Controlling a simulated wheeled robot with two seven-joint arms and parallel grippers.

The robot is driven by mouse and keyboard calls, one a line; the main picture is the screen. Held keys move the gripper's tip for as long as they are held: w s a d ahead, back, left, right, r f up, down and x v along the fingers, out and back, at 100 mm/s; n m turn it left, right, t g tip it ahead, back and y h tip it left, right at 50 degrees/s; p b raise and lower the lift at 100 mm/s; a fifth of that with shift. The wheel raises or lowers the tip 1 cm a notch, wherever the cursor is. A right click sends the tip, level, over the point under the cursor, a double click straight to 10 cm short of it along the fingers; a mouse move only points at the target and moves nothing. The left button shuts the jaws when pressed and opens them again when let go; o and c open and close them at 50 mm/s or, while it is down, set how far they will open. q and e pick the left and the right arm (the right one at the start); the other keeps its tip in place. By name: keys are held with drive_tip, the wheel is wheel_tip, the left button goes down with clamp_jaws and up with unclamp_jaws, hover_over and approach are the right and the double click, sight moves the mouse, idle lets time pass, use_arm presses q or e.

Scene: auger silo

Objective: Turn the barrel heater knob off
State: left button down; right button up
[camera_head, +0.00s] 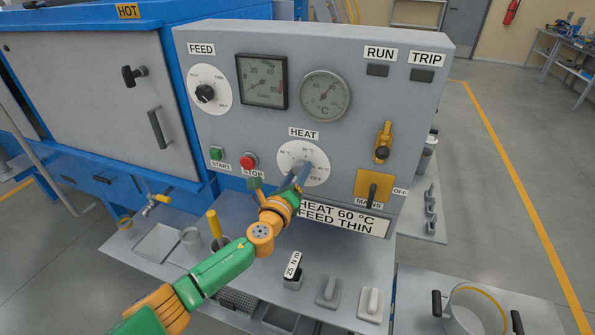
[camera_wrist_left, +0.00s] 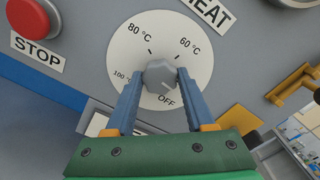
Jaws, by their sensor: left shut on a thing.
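The barrel heater knob (camera_wrist_left: 160,75) is a grey faceted knob at the centre of a round white dial (camera_wrist_left: 187,46) marked 60, 80, 100 °C and OFF. In the head view the dial (camera_head: 315,155) sits below the HEAT label on the grey panel. My left gripper (camera_wrist_left: 160,77) is shut on the knob, with one blue-grey finger on each side. In the head view the left gripper (camera_head: 301,172) covers most of the knob. I cannot tell clearly which mark the knob points at. My right gripper is in neither view.
The red STOP button (camera_head: 249,160) and green START button (camera_head: 216,153) are left of the dial. The FEED knob (camera_head: 205,93) is at upper left. A yellow MAINS switch (camera_head: 374,187) is at right.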

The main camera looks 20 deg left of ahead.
use_arm(q)
drive_tip(key=m+p, duration=0.1)
drive_tip(key=m, duration=0.2)
drive_tip(key=shift+m, duration=0.3)
drive_tip(key=shift+m+p, duration=0.45)
drive_tip(key=shift+m, duration=1.55)
drive_tip(key=shift+c, duration=1.3)
unclamp_jaws()
drive_tip(key=s+p, duration=0.1)
drive_tip(key=s, duration=0.6)
drive_tip(key=shift+a, duration=0.15)
